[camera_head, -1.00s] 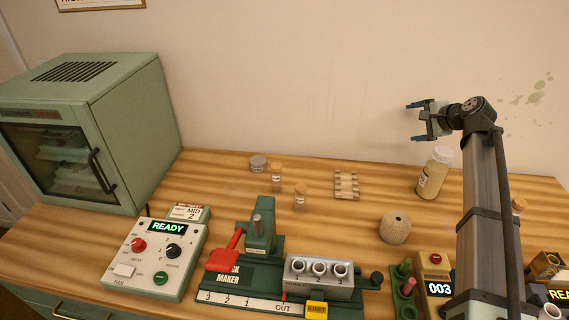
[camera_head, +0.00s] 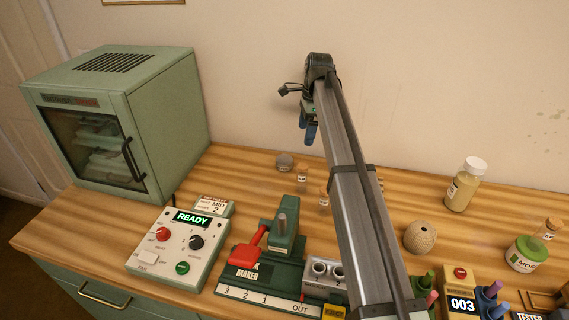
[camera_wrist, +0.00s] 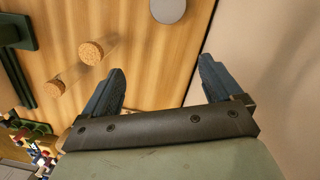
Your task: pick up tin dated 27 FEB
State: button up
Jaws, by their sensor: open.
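A small round grey tin (camera_head: 284,162) stands near the back of the wooden table, close to the wall. Its date is too small to read. In the wrist view a round grey lid (camera_wrist: 168,10), apparently the same tin, lies at the top edge, beyond my fingertips and partly cut off. My gripper (camera_head: 309,132) hangs above the back of the table, fingers pointing down, up and to the right of the tin. In the wrist view my gripper (camera_wrist: 163,72) shows its two blue fingers apart with nothing between them.
Two corked glass vials (camera_head: 302,178) (camera_head: 324,200) stand just in front of the tin. The green oven (camera_head: 165,125) is to its left. The green maker with a red lever (camera_head: 247,250) is nearer the front. A capped yellowish bottle (camera_head: 462,188) stands right of my arm.

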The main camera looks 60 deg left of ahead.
jog(key=s+a, duration=0.3)
jog(key=a, duration=0.1)
send_over(285, 159)
jog(key=w, duration=0.1)
jog(key=f, duration=0.7)
jog(key=shift+w+d+f, duration=0.1)
jog(key=shift+d+f, duration=0.1)
jog(key=shift+f, duration=0.15)
jog(key=shift+s+a+f, duration=0.1)
jog(key=shift+s+f, duration=0.1)
jog(key=shift+f, duration=0.65)
jog(key=shift+s+a+f, duration=0.1)
jog(key=shift+s+f, duration=0.1)
jog(key=shift+f, duration=0.7)
jog(key=shift+s+f, duration=0.2)
jog(key=shift+f, duration=0.65)
jog(key=c, duration=1.2)
jog(key=shift+o, duration=0.2)
jog(key=shift+r, duration=0.15)
